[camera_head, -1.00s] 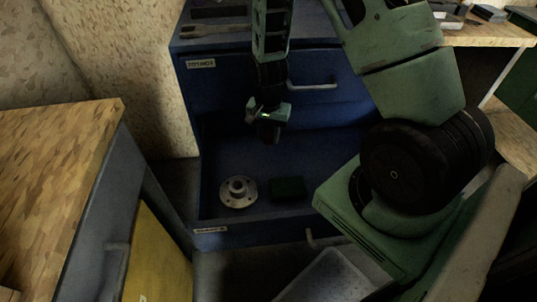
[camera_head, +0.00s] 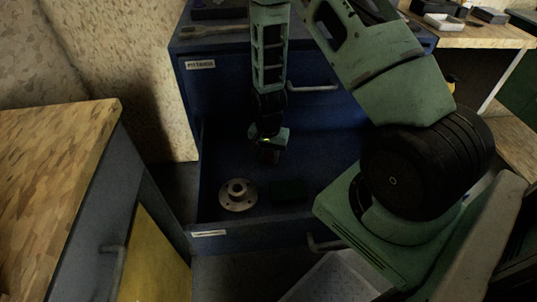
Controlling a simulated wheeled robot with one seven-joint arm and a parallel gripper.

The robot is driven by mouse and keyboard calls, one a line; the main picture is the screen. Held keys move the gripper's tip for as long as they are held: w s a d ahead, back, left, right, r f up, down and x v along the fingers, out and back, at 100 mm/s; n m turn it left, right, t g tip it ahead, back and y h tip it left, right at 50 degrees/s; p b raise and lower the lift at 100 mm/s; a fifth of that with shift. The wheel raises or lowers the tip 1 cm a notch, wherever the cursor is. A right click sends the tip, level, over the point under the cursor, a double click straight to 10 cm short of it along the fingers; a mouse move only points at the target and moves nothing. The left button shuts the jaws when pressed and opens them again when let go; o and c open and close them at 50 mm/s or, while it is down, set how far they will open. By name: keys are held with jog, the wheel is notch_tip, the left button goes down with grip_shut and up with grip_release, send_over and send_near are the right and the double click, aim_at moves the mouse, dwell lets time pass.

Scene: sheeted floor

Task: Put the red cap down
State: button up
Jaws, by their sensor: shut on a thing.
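My gripper (camera_head: 268,152) hangs pointing down over the open lower drawer (camera_head: 207,240) of the blue cabinet. It is shut on the red cap (camera_head: 268,157), which shows as a small dark red patch at the fingertips. The cap is mostly hidden by the gripper and dim light. It looks to be above the drawer floor, behind the items lying there; I cannot tell the exact gap.
A wooden-topped cabinet (camera_head: 60,150) stands at the left. A pale crate (camera_head: 335,280) is below the drawer's front. A wrench (camera_head: 215,31) lies on the cabinet top.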

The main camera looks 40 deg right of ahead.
aim_at(268, 156)
jog(key=o, duration=1.2)
jog(key=shift+c, duration=0.2)
jog(key=shift+r, duration=0.1)
notch_tip(268, 156, up, 12)
jog(key=p, duration=0.3)
jog(key=a+r+n, duration=0.3)
jog(key=a+r, duration=0.1)
jog(key=a, duration=0.2)
jog(key=s+a+r+n+y, duration=0.1)
jog(key=s+a+r+n, duration=0.2)
jog(key=a, duration=0.2)
jog(key=s+a+r+n, duration=0.2)
jog(key=a+r+n, duration=0.15)
jog(key=a, duration=0.25)
jog(key=s+a+r+n, duration=0.3)
jog(key=s+r+n, duration=0.1)
jog(key=s, duration=0.3)
jog(key=s+a+r+n, duration=0.4)
jog(key=s+n, duration=0.1)
jog(key=s, duration=0.2)
jog(key=shift+s+a+n, duration=0.15)
jog(key=shift+s+n, duration=0.15)
jog(key=shift+n, duration=0.05)
